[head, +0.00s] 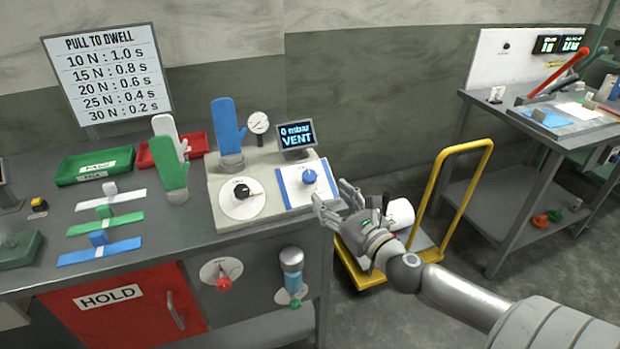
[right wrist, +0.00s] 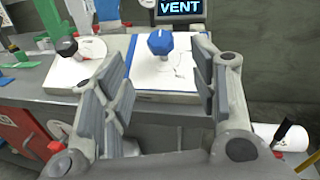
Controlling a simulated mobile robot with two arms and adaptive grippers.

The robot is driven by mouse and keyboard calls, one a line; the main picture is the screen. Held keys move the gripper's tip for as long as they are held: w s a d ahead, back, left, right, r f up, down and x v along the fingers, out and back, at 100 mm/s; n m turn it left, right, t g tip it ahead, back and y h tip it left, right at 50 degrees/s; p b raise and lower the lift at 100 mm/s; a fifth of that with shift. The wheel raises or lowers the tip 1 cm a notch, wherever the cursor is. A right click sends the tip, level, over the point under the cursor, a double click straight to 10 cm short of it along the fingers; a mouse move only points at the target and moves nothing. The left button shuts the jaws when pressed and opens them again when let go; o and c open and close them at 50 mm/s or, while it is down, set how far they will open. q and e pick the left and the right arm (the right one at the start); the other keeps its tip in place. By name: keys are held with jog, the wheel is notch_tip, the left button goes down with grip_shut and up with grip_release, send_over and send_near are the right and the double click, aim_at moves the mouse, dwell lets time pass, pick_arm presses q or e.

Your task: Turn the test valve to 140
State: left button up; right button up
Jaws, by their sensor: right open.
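A blue knob (head: 309,177) stands on a white plate with a blue border, on the right of the grey test unit (head: 262,167). A black knob (head: 242,191) sits on a round white dial to its left. The unit's display (head: 296,136) reads "0 mbar VENT". No label naming the test valve is legible. My right gripper (head: 333,203) is open and empty at the unit's right front edge, apart from the blue knob. In the right wrist view, the blue knob (right wrist: 160,42) appears beyond and between the open fingers (right wrist: 158,88). My left gripper is not in view.
A blue glove (head: 228,130) stands upright on the unit beside a round gauge (head: 258,123). A green glove (head: 174,172) stands to the left. A red knob (head: 223,283) is on the bench front. A yellow-handled cart (head: 438,190) stands right of the bench.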

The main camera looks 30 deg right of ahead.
aim_at(313, 180)
jog(key=shift+w+d+p, duration=0.2)
jog(key=shift+w+p, duration=0.65)
jog(key=shift+w, duration=4.2)
jog(key=c, duration=1)
